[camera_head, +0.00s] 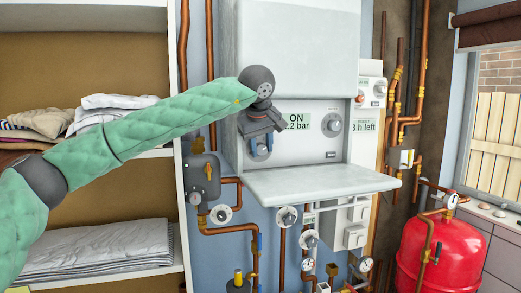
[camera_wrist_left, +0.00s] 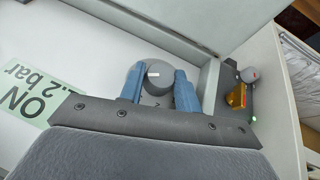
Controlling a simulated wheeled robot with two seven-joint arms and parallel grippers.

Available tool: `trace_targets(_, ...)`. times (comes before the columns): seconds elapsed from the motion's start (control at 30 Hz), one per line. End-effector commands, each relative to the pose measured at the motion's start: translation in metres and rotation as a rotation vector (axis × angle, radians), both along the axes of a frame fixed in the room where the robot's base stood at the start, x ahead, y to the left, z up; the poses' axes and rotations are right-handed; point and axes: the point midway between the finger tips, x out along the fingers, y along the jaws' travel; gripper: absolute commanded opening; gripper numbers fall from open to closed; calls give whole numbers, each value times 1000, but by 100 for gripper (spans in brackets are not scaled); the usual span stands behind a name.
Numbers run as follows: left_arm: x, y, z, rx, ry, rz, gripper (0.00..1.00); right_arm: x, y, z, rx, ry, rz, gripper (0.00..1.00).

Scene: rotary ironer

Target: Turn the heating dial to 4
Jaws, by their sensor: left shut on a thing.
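My left gripper (camera_head: 262,147) reaches the left part of the white boiler's front panel (camera_head: 300,145). Its two blue fingers (camera_wrist_left: 158,82) are shut on a round grey dial (camera_wrist_left: 156,78), one finger on each side. The dial has a white pointer mark, and a digit that looks like a 2 shows below it in the left wrist view. The other scale marks are hidden or too small to read. A second grey dial (camera_head: 331,125) sits on the panel's right side, clear of the gripper. My right gripper is not in view.
A label (camera_head: 296,122) between the dials reads "ON" and a bar value. A shelf-like flap (camera_head: 322,181) juts out below the panel. Pipes and several valves run beneath it. Shelves with folded cloth (camera_head: 100,245) stand left, a red tank (camera_head: 440,255) right.

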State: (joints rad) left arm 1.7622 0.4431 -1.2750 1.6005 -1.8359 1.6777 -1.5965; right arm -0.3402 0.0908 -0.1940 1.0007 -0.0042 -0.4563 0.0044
Motion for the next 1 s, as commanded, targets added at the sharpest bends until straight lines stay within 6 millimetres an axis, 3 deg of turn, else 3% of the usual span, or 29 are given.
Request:
trace_targets(0.3, 1, -2, 0, 114, 36, 0, 10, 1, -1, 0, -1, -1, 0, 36)
trace_targets(0.8, 1, -2, -1, 133, 44, 1, 10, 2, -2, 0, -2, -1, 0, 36)
trace_targets(0.83, 1, -2, -1, 133, 44, 1, 35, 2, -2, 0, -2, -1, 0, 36)
trace_targets(0.93, 1, -2, -1, 132, 43, 1, 54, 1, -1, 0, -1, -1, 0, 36)
trace_targets(1.0, 1, -2, -1, 132, 43, 1, 54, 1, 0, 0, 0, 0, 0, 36)
